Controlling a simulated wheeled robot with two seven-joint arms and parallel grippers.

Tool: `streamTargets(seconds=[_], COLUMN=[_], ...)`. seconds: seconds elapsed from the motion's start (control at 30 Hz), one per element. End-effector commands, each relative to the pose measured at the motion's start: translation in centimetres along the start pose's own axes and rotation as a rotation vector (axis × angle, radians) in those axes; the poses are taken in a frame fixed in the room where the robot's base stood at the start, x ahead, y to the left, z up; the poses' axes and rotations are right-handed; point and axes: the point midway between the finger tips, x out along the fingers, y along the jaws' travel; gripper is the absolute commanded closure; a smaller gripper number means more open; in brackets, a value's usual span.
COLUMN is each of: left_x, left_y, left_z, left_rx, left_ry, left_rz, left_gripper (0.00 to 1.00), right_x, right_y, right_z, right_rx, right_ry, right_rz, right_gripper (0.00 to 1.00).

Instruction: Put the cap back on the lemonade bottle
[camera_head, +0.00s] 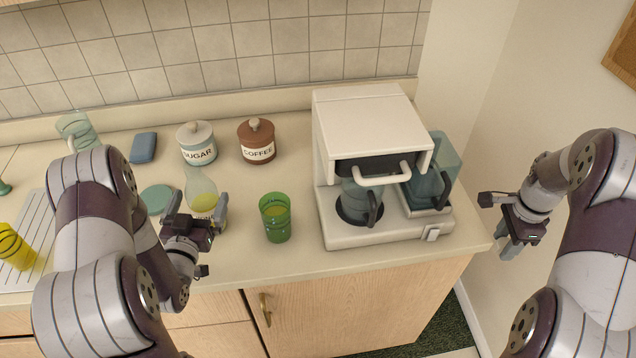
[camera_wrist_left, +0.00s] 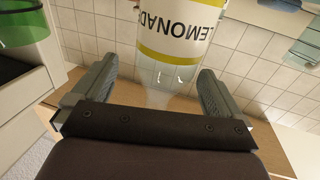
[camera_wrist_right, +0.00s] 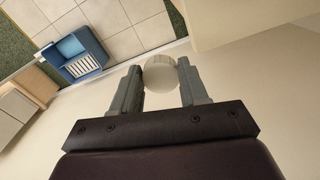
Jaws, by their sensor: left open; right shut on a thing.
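In the left wrist view the bottle (camera_wrist_left: 180,42) shows a yellow and white label, upside down. My left gripper (camera_head: 197,212) is open, its fingers on either side of the bottle; contact cannot be told. My right gripper (camera_head: 497,225) is off the counter's right end. It is shut on the round white cap (camera_wrist_right: 160,73), seen between its fingertips in the right wrist view. The cap cannot be made out in the head view.
A green glass (camera_head: 275,216) stands right of the bottle. Sugar (camera_head: 197,150) and coffee (camera_head: 257,148) jars are behind. The coffee maker (camera_head: 370,110) fills the counter's right end, between my two grippers.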

Motion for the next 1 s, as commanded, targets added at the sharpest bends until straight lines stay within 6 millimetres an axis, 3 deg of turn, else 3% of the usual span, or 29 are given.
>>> streamTargets(seconds=[0.17, 0.5, 0.87, 1.0], left_x=[0.5, 5.0, 5.2, 5.2], left_y=[-0.1, -0.6, -0.7, -0.7], left_z=[-0.1, 0.3, 0.4, 0.4], left_rx=[0.001, 0.001, 0.000, 0.001], left_ry=[0.000, 0.000, 0.000, 0.000], left_rz=[0.001, 0.001, 0.000, 0.000], left_gripper=[0.00, 0.00, 0.00, 0.46], right_x=[-0.3, -1.8, -1.7, -1.7], right_y=[0.0, 0.0, 0.0, 0.0], right_z=[0.0, 0.0, 0.0, 0.0], right_rx=[0.000, 0.000, 0.000, 0.000], right_ry=[0.000, 0.000, 0.000, 0.000], right_rz=[0.000, 0.000, 0.000, 0.000], right_gripper=[0.84, 0.84, 0.84, 0.84])
